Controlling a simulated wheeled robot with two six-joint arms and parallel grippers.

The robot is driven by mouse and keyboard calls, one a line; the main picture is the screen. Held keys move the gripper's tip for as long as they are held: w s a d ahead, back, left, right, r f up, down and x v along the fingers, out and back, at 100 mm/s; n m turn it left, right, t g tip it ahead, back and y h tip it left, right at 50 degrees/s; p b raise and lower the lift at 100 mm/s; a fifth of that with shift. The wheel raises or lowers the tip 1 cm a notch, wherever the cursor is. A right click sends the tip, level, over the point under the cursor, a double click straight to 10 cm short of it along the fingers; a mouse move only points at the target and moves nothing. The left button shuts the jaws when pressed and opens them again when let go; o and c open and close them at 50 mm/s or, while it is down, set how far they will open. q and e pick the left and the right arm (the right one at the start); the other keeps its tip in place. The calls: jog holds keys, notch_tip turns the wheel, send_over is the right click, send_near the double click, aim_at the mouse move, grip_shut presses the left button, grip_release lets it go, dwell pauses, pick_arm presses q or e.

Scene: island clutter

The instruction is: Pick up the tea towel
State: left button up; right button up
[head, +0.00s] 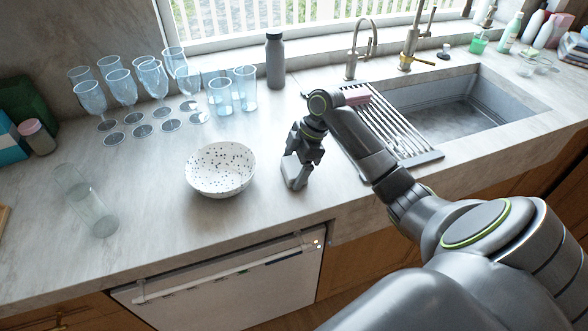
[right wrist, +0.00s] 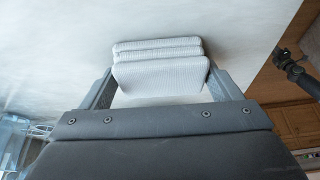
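The tea towel (right wrist: 160,68) shows in the right wrist view as a folded, pale, ribbed bundle in several layers. It lies between the two fingers of my right gripper (right wrist: 160,76), which stand wide apart, one on each side. The fingertips are close to its side edges; I cannot tell whether they touch. In the head view my right gripper (head: 296,178) points down at the worktop, just right of the speckled bowl, and I cannot make out the towel there. My left gripper is not in view.
The speckled bowl (head: 220,169) stands close left of my right gripper. Several glasses (head: 155,78) and a grey bottle (head: 275,59) stand behind. A drying rack (head: 390,125) lies over the sink (head: 455,105) at right. A clear tumbler (head: 88,200) lies at left.

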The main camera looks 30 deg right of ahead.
aim_at(295, 165)
jog(key=c, duration=0.6)
notch_tip(295, 165, up, 10)
jog(key=shift+r+b, duration=0.1)
jog(key=shift+b, duration=0.65)
jog(key=o, duration=0.4)
jog(key=c, duration=0.3)
jog(key=shift+d, duration=0.1)
